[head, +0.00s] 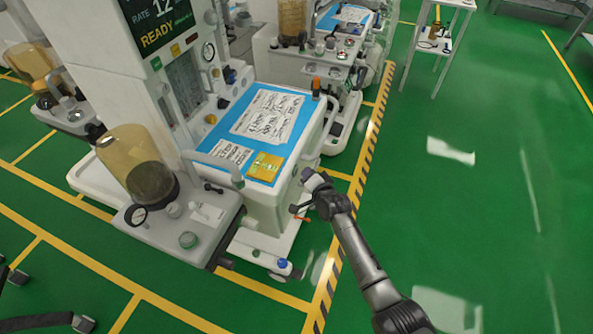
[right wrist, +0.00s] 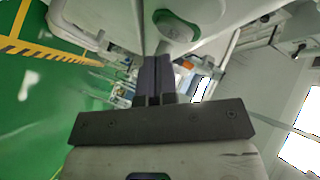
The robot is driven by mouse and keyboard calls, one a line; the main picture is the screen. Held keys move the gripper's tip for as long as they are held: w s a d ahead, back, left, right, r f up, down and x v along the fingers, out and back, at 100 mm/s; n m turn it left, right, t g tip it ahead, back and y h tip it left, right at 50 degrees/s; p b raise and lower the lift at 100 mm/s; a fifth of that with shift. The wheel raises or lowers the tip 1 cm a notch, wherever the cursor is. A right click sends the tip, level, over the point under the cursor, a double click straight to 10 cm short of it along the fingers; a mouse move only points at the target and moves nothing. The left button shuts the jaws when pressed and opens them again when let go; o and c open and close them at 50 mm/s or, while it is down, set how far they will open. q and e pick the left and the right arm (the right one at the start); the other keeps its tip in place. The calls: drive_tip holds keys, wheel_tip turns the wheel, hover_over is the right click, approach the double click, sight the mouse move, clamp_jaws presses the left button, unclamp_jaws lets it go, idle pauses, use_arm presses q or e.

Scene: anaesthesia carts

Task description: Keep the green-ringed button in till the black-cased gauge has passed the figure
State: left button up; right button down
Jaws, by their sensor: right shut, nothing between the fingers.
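A round pale knob or button with a green ring (right wrist: 177,27) shows in the right wrist view, just beyond my right fingertips. I cannot tell whether they touch it or whether it is pressed in. My right gripper (head: 310,178) is at the front right side of the near cart (head: 262,210); in the right wrist view its fingers (right wrist: 166,62) are shut together and empty. My left gripper is not in view.
A screen (head: 160,22) on the column reads "RATE 12" and "READY". A blue worktop (head: 225,138) carries papers and a yellow card (head: 265,166). An amber canister (head: 137,150) stands at the left. The green floor (head: 480,200) at right is clear.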

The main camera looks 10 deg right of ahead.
drive_tip(key=shift+s+d+p, duration=0.5)
drive_tip(key=shift+s+d, duration=0.2)
drive_tip(key=shift+d, duration=0.35)
drive_tip(key=shift+s+d+p, duration=0.5)
drive_tip(key=shift+s+d, duration=0.2)
drive_tip(key=shift+d, duration=0.3)
